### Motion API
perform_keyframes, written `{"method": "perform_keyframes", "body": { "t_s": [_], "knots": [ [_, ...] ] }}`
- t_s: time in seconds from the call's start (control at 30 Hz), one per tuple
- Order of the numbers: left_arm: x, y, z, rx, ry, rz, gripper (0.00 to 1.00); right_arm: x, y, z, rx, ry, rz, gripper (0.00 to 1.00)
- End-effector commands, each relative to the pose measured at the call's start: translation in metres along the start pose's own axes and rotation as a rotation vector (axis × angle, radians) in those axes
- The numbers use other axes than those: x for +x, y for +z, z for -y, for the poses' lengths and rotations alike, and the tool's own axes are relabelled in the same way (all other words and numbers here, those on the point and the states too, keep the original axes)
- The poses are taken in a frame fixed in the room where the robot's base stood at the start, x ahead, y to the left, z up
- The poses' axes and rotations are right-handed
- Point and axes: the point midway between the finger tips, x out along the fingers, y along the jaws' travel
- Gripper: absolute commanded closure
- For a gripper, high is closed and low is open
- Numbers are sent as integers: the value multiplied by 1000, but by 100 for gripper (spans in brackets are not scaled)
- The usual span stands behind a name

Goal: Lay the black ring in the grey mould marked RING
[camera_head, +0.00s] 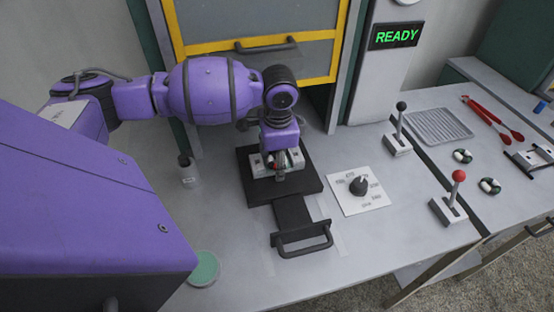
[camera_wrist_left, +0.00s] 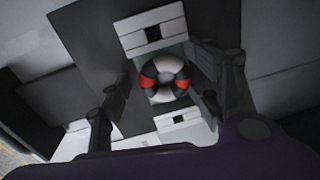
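A ring (camera_wrist_left: 165,78) with black, white and red segments lies between two light grey blocks in the left wrist view. The blocks (camera_wrist_left: 150,30) have dark square holes and stand on a black plate (camera_head: 312,183). No RING marking can be read. My left gripper (camera_head: 277,165) points down over the blocks in the head view and hides most of the ring there. In the left wrist view its fingers (camera_wrist_left: 165,85) are spread on either side of the ring, with gaps visible. My right gripper is not in view.
The plate has a front handle (camera_head: 302,238). A dial panel (camera_head: 360,190), a black-knobbed lever (camera_head: 398,130) and a red-knobbed lever (camera_head: 449,205) stand to the right. Farther right are a ribbed tray (camera_head: 438,126), red tongs (camera_head: 492,118) and two small rings (camera_head: 462,156). A READY display (camera_head: 396,36) is lit.

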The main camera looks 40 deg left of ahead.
Motion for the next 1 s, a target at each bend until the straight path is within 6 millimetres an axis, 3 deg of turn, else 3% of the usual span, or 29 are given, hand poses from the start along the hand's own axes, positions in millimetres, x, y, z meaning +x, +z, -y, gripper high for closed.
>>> {"method": "perform_keyframes", "body": {
  "t_s": [0.27, 0.7, 1.0],
  "knots": [
    [-8, 0, 2, -1, -2, 0, 42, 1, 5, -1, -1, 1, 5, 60],
    [-103, -1, 3, 0, -5, -5, 42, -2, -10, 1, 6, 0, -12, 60],
    [-132, 0, 2, -1, -2, -2, 42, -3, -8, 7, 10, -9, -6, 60]
  ]
}}
